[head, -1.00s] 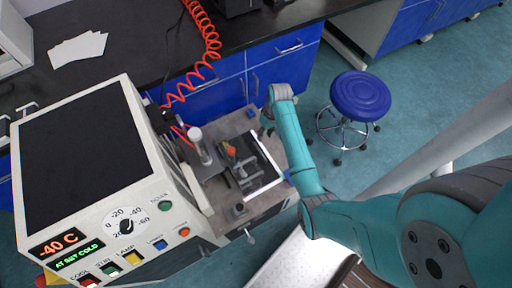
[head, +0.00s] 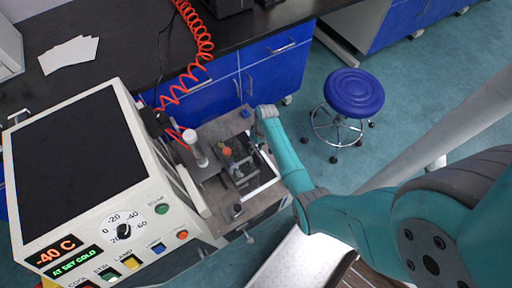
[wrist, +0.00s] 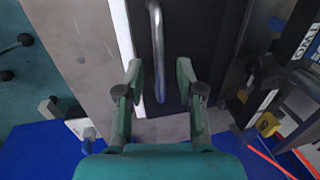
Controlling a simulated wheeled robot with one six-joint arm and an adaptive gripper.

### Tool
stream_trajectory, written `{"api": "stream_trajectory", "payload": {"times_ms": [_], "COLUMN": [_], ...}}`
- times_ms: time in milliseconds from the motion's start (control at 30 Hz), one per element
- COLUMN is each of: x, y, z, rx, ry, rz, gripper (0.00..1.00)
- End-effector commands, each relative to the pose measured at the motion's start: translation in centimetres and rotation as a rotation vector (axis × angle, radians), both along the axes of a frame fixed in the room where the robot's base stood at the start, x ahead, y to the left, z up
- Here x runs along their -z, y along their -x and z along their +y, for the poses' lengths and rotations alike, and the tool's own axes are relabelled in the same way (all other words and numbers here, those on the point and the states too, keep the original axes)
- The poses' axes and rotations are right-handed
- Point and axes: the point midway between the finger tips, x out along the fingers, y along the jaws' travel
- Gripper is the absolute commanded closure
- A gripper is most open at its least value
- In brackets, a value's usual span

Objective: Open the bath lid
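The bath lid (wrist: 195,30) is a dark flat panel in the wrist view, lying closed as far as I can see. My gripper (wrist: 159,78) is open. Its two teal fingers stand on either side of the handle's near end, with a visible gap on both sides; I see no contact. In the head view the bath area, with a white edge (head: 265,188), sits right of the cooling unit (head: 80,165). My arm and dark fittings partly hide it, and the gripper is hard to make out there.
The cooling unit's display reads -40 C and AT SET COLD. A white-capped post (head: 190,137) and an orange part (head: 226,151) stand near the bath. A coiled red hose (head: 196,45) hangs behind. A blue stool (head: 353,93) stands right on open floor.

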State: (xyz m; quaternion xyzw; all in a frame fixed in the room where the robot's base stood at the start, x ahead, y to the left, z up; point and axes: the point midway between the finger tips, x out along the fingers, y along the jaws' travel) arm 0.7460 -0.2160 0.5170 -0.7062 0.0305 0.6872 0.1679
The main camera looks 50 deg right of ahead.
Motion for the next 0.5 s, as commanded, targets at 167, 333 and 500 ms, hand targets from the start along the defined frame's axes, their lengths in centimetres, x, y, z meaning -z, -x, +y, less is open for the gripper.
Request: {"api": "stream_trajectory", "payload": {"times_ms": [167, 333, 500], "x": [0.00, -0.01, -0.01], "y": [-0.02, -0.02, -0.01], "z": [0.00, -0.01, 0.00], "rx": [0.000, 0.000, 0.000], "ry": [0.000, 0.000, 0.000], "rz": [0.000, 0.000, 0.000], "gripper": [0.63, 0.98, 1.00]}}
